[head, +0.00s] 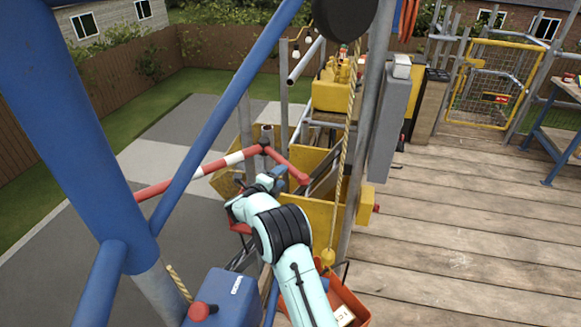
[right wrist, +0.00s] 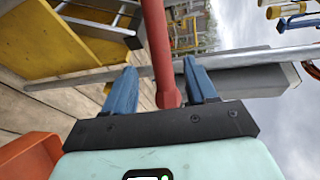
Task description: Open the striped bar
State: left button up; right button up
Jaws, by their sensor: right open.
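The striped bar (head: 235,158) is red and white and runs from the left to a dark bracket on a post. A red arm (head: 288,165) runs from that bracket down to a knob-like end beside my right gripper (head: 272,180). In the right wrist view, a red bar (right wrist: 158,45) with a rounded end lies between the blue fingers of my right gripper (right wrist: 159,68). The fingers are open, with visible gaps on both sides of the bar. My left gripper is not in view.
Yellow panels (head: 312,215) and a ladder stand behind the gripper. A grey post (head: 362,130) and a rope (head: 345,150) are close on the right. An orange-red bin (head: 352,300) is below. The wooden deck (head: 470,230) at right is mostly clear.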

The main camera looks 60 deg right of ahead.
aim_at(290, 168)
jog(key=d, duration=0.2)
jog(key=d+p, duration=0.1)
jog(key=d, duration=0.3)
jog(key=shift+w+d+f+p, duration=0.1)
jog(key=shift+w+f+p, duration=0.25)
jog(key=shift+f, duration=0.05)
jog(key=shift+d+f, duration=0.2)
jog(key=shift+d, duration=0.35)
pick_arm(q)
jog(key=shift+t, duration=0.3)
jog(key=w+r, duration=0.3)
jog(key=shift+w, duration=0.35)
pick_arm(e)
jog(key=shift+d+f, duration=0.1)
